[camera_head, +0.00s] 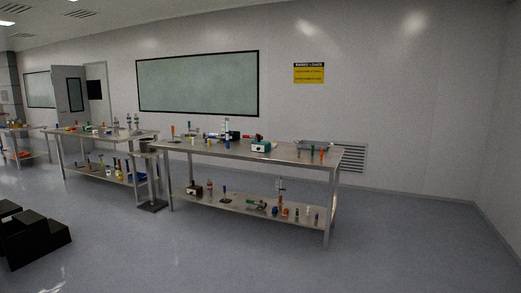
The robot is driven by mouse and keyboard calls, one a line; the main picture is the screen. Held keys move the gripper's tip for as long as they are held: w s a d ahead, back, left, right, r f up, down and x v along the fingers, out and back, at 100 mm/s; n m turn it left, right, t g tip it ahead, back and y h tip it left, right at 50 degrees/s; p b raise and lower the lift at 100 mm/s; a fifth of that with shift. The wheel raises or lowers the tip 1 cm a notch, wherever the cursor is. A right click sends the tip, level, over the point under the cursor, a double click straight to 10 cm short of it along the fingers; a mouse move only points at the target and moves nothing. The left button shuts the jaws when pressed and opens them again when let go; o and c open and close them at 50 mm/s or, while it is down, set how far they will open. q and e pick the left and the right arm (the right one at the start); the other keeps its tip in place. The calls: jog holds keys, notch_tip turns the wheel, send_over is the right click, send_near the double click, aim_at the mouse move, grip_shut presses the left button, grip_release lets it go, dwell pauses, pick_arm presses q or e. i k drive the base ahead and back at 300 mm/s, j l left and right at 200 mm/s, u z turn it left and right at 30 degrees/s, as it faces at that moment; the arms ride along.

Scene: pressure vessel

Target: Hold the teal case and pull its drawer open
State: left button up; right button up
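The teal case (261,147) is small in the camera_head view. It sits on the top of the long steel workbench (208,149), right of the middle and near the front edge. Its front looks pale, and it is too small to make out the drawer clearly. Neither of my grippers shows in the view, and nothing of mine touches the case.
Small coloured items and a dark box (233,135) stand around the case. A grey tray (315,145) lies to its right. The bench's lower shelf (240,205) holds several objects. A black stepped block (32,235) is at lower left. Floor in front is clear.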

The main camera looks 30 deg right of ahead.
aim_at(260, 147)
jog(key=i+l+z, duration=0.2)
jog(key=i+z, duration=0.25)
jog(key=i, duration=0.2)
jog(key=i+l+z, duration=0.1)
jog(key=i, duration=1)
jog(key=i+l+z, duration=0.1)
jog(key=i, duration=1)
jog(key=i+z, duration=0.1)
jog(key=i, duration=1)
jog(key=i+z, duration=0.15)
jog(key=i, duration=0.95)
jog(key=j, duration=0.1)
